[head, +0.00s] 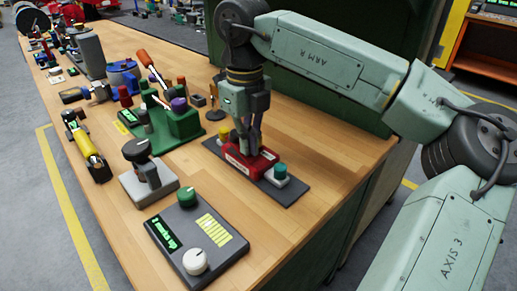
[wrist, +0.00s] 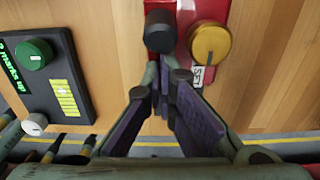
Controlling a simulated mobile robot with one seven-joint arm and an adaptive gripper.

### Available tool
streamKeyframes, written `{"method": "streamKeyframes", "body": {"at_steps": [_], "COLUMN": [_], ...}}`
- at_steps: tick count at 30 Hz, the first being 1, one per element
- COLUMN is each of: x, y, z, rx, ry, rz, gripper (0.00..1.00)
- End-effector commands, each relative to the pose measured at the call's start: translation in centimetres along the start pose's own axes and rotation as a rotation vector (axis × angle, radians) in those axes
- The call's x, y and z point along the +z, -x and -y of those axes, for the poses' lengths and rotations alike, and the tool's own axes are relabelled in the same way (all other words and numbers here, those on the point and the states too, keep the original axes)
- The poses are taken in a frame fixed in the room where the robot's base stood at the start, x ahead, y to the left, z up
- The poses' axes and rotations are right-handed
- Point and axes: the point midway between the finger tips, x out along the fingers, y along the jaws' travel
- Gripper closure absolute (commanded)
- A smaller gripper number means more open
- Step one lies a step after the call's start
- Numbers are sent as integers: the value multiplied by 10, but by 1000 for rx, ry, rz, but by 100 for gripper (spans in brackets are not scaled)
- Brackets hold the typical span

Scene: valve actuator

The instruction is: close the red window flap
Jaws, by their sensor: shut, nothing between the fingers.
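A red device (head: 252,163) with a pale label on its front sits on a dark grey base plate (head: 288,193) on the bench. Its red surface also shows in the wrist view (wrist: 204,10), beside a round yellow knob (wrist: 210,43) and a small white label (wrist: 198,76). I cannot clearly make out the flap's outline or how far it stands open. My gripper (head: 247,147) points down at the red device and covers part of it. Its fingers (wrist: 164,85) are shut and empty. Whether the tips touch the red part, I cannot tell.
A green knob on a white block (head: 279,173) stands on the same plate, right of the red device. A grey control box (head: 197,238) with green and white knobs is in front. A black-knob unit (head: 147,174) and green fixture (head: 166,126) are left. Wood is clear at front right.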

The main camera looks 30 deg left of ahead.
Motion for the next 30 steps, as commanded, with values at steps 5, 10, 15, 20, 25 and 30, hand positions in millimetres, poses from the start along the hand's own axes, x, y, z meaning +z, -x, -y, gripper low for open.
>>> {"method": "streamKeyframes", "body": {"at_steps": [5,10,15,20,25,30], "x": [6,11,17,22,27,29], "y": [1,1,1,2,2,3], "z": [0,0,0,0,0,0], "rx": [1,0,0,0,-1,-3], "ry": [1,0,1,0,0,0], "rz": [0,1,2,5,10,12], "gripper": [100,100,100,100,100,100]}}
